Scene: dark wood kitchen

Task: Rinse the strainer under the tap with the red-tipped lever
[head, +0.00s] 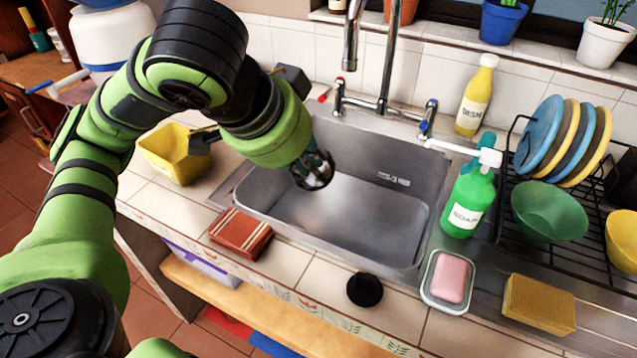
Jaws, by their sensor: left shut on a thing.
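The tap (388,75) stands behind the sink, its curved spout ending at the mouth (350,62). The red-tipped lever (325,97) is on its left and a blue-tipped lever (425,126) on its right. No water shows at the spout. My left gripper (318,160) points down over the left part of the sink, mostly foreshortened behind its wrist. It is shut on a small round metal piece, seemingly the strainer (316,178), in front of the tap and apart from it. The grip itself is partly hidden. My right gripper is not in view.
The sink (380,215) is otherwise empty. A yellow tub (170,158), folded cloth (240,233) and black plug (364,289) lie left and in front. Green soap bottle (466,200), pink soap dish (447,280), sponge (539,304) and dish rack (500,225) crowd the right.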

